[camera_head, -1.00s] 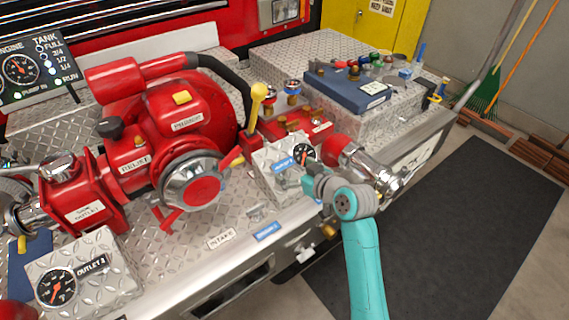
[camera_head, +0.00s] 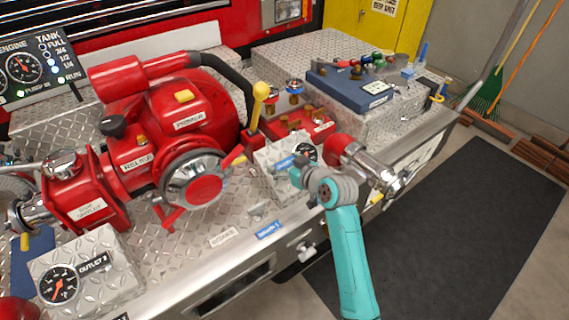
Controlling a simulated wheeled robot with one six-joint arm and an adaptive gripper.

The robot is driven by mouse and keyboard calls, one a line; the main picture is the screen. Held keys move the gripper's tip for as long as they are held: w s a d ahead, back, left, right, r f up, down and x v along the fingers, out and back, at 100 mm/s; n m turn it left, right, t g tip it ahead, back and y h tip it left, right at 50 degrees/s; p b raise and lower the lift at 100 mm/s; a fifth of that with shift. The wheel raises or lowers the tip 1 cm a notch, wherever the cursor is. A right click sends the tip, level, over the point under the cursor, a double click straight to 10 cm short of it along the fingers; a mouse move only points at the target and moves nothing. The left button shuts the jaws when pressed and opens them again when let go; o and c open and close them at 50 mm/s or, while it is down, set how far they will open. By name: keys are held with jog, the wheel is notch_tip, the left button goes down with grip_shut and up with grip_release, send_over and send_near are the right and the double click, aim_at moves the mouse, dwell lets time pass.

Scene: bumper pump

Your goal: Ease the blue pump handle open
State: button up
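My gripper (camera_head: 302,174) is at the front of the silver box with a gauge (camera_head: 278,180), right of the red pump. My own wrist covers much of it, and the fingers are too small to tell open from shut. A blue patch (camera_head: 285,162) shows on this box just left of the gripper; it looks like a label. No blue handle can be made out clearly; one may be hidden behind my gripper and wrist. I cannot tell whether the gripper touches anything.
The red pump (camera_head: 190,120) stands to the left, with a yellow-knobbed lever (camera_head: 259,95) upright behind the box. A red and chrome outlet (camera_head: 365,165) sits close right of my wrist. A blue case (camera_head: 350,88) lies at the back. The dark floor mat (camera_head: 480,220) is clear.

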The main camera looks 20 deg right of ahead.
jog(key=c, duration=0.4)
jog(key=shift+s+d+r, duration=0.1)
jog(key=shift+s+r, duration=0.2)
jog(key=shift+r, duration=0.25)
jog(key=shift+s+d+r, duration=0.1)
jog(key=shift+s+r, duration=0.2)
jog(key=shift+r, duration=0.25)
jog(key=o, duration=1.6)
jog(key=shift+c, duration=0.2)
jog(key=v, duration=1.2)
dwell(0.8)
